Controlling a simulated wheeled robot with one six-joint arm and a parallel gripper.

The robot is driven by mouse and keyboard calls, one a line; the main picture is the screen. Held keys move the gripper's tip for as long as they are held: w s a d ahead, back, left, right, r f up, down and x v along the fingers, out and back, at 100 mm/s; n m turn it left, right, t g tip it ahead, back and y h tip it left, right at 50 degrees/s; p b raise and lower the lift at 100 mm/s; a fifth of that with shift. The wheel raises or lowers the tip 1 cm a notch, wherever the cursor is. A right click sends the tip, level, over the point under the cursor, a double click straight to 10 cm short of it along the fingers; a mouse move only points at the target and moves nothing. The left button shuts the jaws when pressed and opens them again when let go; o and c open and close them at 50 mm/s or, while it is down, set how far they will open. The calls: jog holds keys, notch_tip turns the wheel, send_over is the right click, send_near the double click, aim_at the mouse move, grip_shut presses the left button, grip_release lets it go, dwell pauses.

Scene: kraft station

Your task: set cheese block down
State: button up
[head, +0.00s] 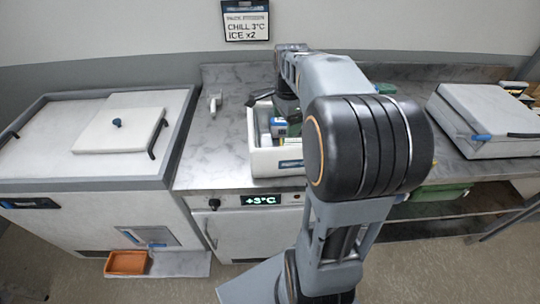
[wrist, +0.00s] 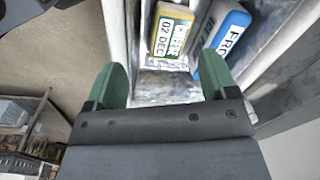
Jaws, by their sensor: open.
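The cheese block (wrist: 172,33), a small yellow and green pack with a white label reading "CHEESE 02 DEC", lies inside the white box (head: 278,163), near its wall in the wrist view. My gripper (wrist: 170,84) is open, with its two green fingers apart and nothing between the tips. The cheese block lies just beyond the fingertips, apart from them as far as I can see. In the head view my arm hides much of the box, and the cheese block cannot be made out there for certain.
A chest with a white lid (head: 118,130) stands left. A grey case (head: 487,118) sits on the right counter. Bare counter (head: 222,140) shows left of the box.

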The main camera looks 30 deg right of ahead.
jog(key=s+a+f+n+t, duration=0.3)
jog(key=s+a+n, duration=0.8)
jog(key=n, duration=0.8)
jog(key=a, duration=0.3)
jog(key=shift+s+a, duration=0.25)
jog(key=shift+a, duration=0.1)
